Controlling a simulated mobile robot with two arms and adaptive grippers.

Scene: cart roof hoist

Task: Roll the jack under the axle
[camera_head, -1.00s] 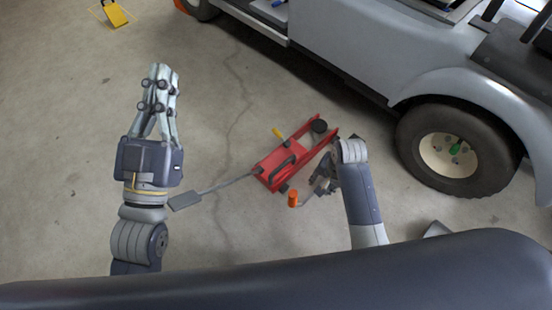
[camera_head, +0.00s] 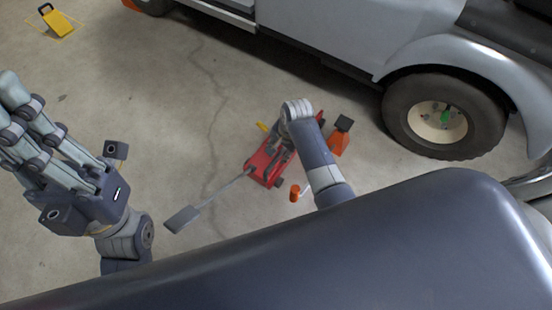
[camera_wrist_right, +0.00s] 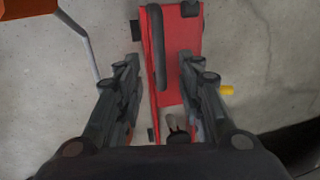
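The red jack (camera_head: 262,170) lies on the concrete floor beside the cart, left of the cart's wheel (camera_head: 440,115). Its grey lever ends in a flat pad (camera_head: 182,219) toward me. My right gripper (camera_wrist_right: 160,78) is open over the jack, its fingers apart on either side of the red side plate and black bar in the right wrist view. I cannot tell whether they touch it. In the head view my right forearm hides the jack's middle. My left gripper (camera_head: 18,105) is raised at the left, away from the jack, its tips partly cut off. The axle is hidden.
An orange block with a dark top (camera_head: 338,142) stands between the jack and wheel. An orange-handled rod (camera_head: 295,192) lies close to the jack's near side. A yellow piece (camera_head: 56,22) stands far left.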

